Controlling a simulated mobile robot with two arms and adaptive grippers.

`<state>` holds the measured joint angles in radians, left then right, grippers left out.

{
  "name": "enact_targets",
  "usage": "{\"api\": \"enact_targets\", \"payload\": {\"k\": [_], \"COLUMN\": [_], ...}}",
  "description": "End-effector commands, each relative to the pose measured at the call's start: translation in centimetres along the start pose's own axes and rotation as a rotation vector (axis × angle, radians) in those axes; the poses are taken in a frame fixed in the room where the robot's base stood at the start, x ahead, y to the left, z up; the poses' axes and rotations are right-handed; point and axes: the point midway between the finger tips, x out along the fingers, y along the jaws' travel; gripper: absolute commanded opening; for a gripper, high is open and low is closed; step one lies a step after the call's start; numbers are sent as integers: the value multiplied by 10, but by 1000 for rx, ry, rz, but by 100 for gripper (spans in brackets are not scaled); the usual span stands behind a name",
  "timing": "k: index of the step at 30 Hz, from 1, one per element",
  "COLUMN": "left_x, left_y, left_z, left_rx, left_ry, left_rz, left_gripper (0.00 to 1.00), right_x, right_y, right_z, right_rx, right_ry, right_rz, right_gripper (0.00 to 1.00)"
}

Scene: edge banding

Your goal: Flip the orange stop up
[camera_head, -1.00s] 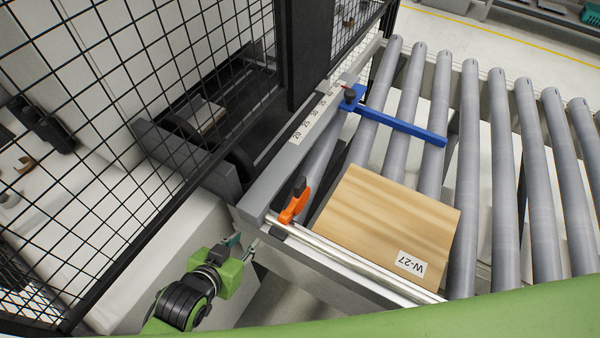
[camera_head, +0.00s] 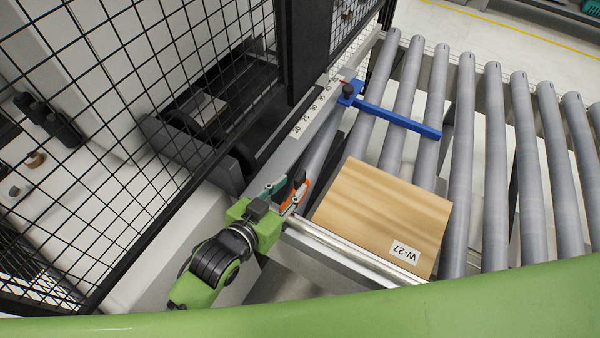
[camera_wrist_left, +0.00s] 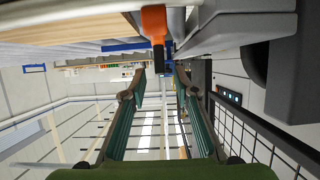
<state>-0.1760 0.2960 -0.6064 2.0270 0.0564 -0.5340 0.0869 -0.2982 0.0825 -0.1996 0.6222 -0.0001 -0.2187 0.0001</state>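The orange stop (camera_head: 303,193) with its black end sits at the corner of the conveyor frame, beside the wooden board. It is partly hidden by my left gripper (camera_head: 281,192) in the head view. In the left wrist view the orange stop (camera_wrist_left: 154,22) shows at the top middle, its black end close to the gap between the fingertips. The left gripper (camera_wrist_left: 158,78) is open, with its two teal fingers spread and nothing visibly held. Whether a finger touches the stop I cannot tell. My right gripper is not in view.
A wooden board (camera_head: 380,210) labelled W-27 lies on the grey rollers (camera_head: 462,160). A blue bar (camera_head: 400,119) crosses the rollers behind it. A metal rail (camera_head: 350,248) runs along the front edge. Black mesh fencing (camera_head: 90,140) stands at the left.

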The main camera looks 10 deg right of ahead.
Motion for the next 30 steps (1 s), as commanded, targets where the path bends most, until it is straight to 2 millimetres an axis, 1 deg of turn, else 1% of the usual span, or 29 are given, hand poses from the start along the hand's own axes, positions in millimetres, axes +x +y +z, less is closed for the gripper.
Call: {"api": "enact_targets", "payload": {"k": [1, 3, 6, 12, 16, 24, 25, 26, 27, 28, 30], "left_x": [8, 19, 33, 51, 56, 58, 58, 58, 58, 57, 57], "left_y": [0, 0, 0, 0, 0, 0, 0, 0, 0, 0, 0], "left_z": [-3, -2, -3, -1, -1, 0, 0, 0, 0, 0, 0], "left_rx": [0, -1, -1, -1, 0, 0, 0, 0, 0, 0, 0], "left_ry": [1, 1, 1, 1, 1, 0, 0, 0, 0, 0, 0], "left_rz": [0, 0, 0, 1, 1, 1, 1, 1, 1, 1, 1], "left_gripper": [28, 28, 28, 28, 28, 28, 25, 17, 7, 0, 0], "right_x": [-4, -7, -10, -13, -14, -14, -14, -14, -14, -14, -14], "right_y": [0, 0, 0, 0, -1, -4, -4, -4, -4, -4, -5], "right_z": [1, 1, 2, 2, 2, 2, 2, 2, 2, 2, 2], "right_rx": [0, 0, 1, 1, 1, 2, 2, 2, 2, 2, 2], "right_ry": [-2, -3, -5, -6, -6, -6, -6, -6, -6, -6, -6], "right_rz": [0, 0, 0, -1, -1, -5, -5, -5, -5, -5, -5], "right_gripper": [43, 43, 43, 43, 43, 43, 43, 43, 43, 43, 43]}}
